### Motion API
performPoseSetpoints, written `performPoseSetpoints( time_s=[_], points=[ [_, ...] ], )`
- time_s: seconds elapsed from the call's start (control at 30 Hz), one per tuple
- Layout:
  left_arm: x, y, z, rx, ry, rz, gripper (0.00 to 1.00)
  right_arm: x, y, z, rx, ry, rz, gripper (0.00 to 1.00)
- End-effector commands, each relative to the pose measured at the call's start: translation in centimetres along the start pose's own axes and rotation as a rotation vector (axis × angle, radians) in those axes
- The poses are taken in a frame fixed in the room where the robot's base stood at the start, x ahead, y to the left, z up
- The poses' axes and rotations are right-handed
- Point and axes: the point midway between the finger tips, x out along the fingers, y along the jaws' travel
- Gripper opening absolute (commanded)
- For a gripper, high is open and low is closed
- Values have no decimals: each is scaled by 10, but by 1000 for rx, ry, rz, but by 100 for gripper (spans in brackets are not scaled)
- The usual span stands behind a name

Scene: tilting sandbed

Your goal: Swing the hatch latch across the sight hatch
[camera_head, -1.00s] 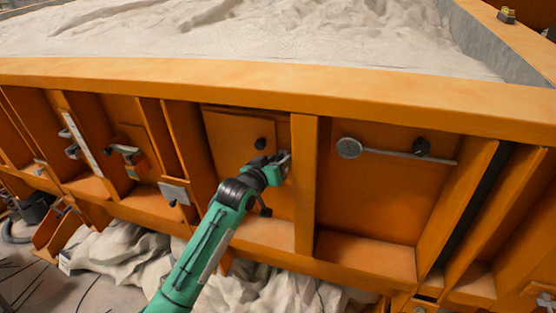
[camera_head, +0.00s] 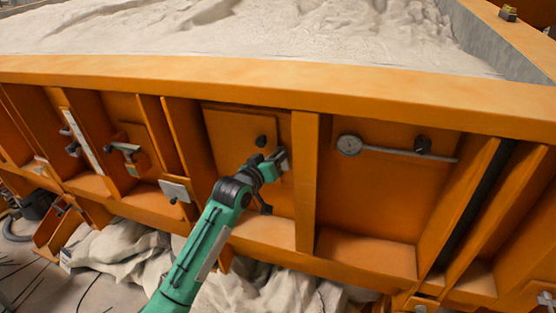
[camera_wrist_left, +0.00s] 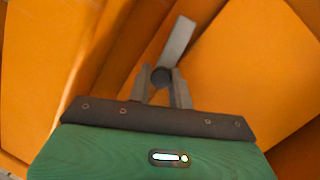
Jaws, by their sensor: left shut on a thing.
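The sight hatch (camera_head: 226,128) is a square orange plate on the sandbed's side wall, left of an upright rib. It also fills the right of the left wrist view (camera_wrist_left: 255,75). The hatch latch (camera_wrist_left: 179,40) is a flat grey bar with a dark round knob (camera_wrist_left: 161,76), tilted up to the right beside the hatch's edge. My left gripper (camera_wrist_left: 162,84) is shut on the latch's knob, with one finger on each side. In the head view my left gripper (camera_head: 278,160) covers most of the latch. My right gripper is out of view.
An upright rib (camera_head: 305,185) stands close to the right of my gripper. Further right are a round dial (camera_head: 349,145) and a thin rod (camera_head: 395,153) with a black knob. A black knob (camera_head: 261,141) sits on the hatch just above my wrist. Crumpled cloth (camera_head: 125,240) lies below.

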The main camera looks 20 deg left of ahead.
Motion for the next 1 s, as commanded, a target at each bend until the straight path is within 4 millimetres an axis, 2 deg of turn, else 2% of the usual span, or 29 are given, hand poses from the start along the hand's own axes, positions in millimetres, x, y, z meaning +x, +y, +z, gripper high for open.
performPoseSetpoints(
  time_s=[0.47, 1.0],
  points=[
    [-4, -28, 4, -419, 60, 94, 0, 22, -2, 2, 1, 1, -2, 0],
    [-4, -56, 18, -915, 131, 206, 0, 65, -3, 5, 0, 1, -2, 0]
  ],
)
